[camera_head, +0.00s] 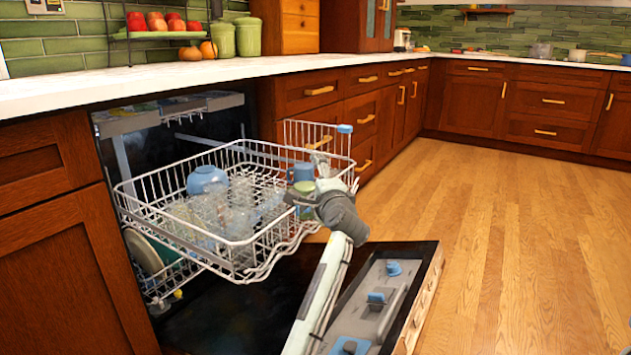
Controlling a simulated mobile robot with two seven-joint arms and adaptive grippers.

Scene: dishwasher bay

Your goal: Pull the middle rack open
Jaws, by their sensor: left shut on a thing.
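The middle rack (180,244) is a white wire basket that stands well out of the dishwasher, above the lowered door. It holds a blue bowl (207,180), several clear glasses (225,208) and blue and green cups near its right end. My left gripper (315,192) is at the rack's right front corner, shut on the rack's wire edge. The gripper and wrist hide part of that corner and the cups behind it. My right gripper is not in view.
The dishwasher door (433,285) lies open below the rack. The upper rack (170,113) sits inside the bay. The lower rack (168,283) holds plates and sits largely inside. Wooden cabinets (50,240) flank the bay. The wood floor (520,240) to the right is clear.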

